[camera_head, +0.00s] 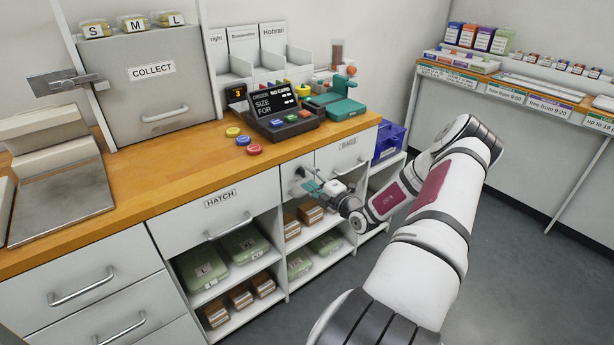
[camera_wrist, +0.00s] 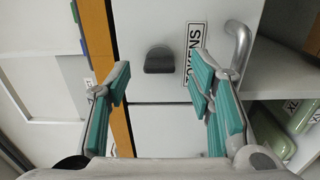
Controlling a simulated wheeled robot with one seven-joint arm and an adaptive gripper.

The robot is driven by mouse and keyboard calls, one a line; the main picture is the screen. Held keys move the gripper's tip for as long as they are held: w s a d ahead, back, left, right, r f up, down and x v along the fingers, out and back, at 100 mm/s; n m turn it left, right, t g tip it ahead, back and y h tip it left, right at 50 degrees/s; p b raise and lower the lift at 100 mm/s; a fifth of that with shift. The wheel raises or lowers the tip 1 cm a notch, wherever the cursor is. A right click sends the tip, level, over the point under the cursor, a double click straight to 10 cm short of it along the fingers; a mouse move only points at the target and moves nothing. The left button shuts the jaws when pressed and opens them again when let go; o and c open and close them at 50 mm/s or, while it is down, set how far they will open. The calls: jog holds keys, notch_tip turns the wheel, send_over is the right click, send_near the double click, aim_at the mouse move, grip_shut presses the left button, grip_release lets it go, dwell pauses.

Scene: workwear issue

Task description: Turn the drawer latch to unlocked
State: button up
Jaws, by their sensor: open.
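The drawer latch is a dark knob (camera_wrist: 160,61) on a white drawer front (camera_wrist: 145,25) in the wrist view, beside a label partly hidden by a finger, with "KENS" legible. My gripper (camera_wrist: 160,82) is open, with its teal fingers on either side of and slightly below the latch in the picture; nothing is between them. I cannot tell whether the fingers are level with the knob in depth. In the head view my gripper (camera_head: 314,188) is in front of the small drawers under the counter, and the latch is hard to make out there.
A curved drawer handle (camera_wrist: 240,45) stands out just right of the right finger. Open shelves with green packs (camera_head: 245,243) and brown boxes lie below the drawers. The wooden counter (camera_head: 180,160) above carries colored tokens and a dark device with a screen (camera_head: 275,100).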

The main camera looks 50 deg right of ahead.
jog(key=v, duration=0.9)
jog(key=shift+s, duration=0.2)
jog(key=w+a+r+n+g+y+p, duration=0.1)
jog(key=w+a+r+n+g+y, duration=0.25)
jog(key=a+r+n+y, duration=0.55)
jog(key=w+a+r+n+g+y, duration=0.2)
jog(key=w+a+r+n+y, duration=0.25)
jog(key=a+n, duration=0.75)
jog(key=s+a+r+n+g, duration=0.3)
jog(key=a+r+n+g, duration=0.25)
jog(key=a+n, duration=0.4)
jog(key=s+a+r+n+g+h+p, duration=0.1)
jog(key=s+a+r+n+g+h, duration=0.15)
jog(key=s+a+r+n, duration=0.3)
jog(key=s+a+r+n+g+h+p, duration=0.1)
jog(key=s+a+r+n+g, duration=0.15)
jog(key=s+a+n, duration=0.4)
jog(key=s+r+n+t+h, duration=0.1)
jog(key=s+r+n+h, duration=0.1)
jog(key=s+n, duration=0.3)
jog(key=s+a+r+n+t+h, duration=0.1)
jog(key=s+r+n+h, duration=0.2)
jog(key=n, duration=0.6)
jog(key=shift+s+r+t+h, duration=0.3)
jog(key=shift+s+r+t, duration=0.1)
jog(key=shift+s+r, duration=0.5)
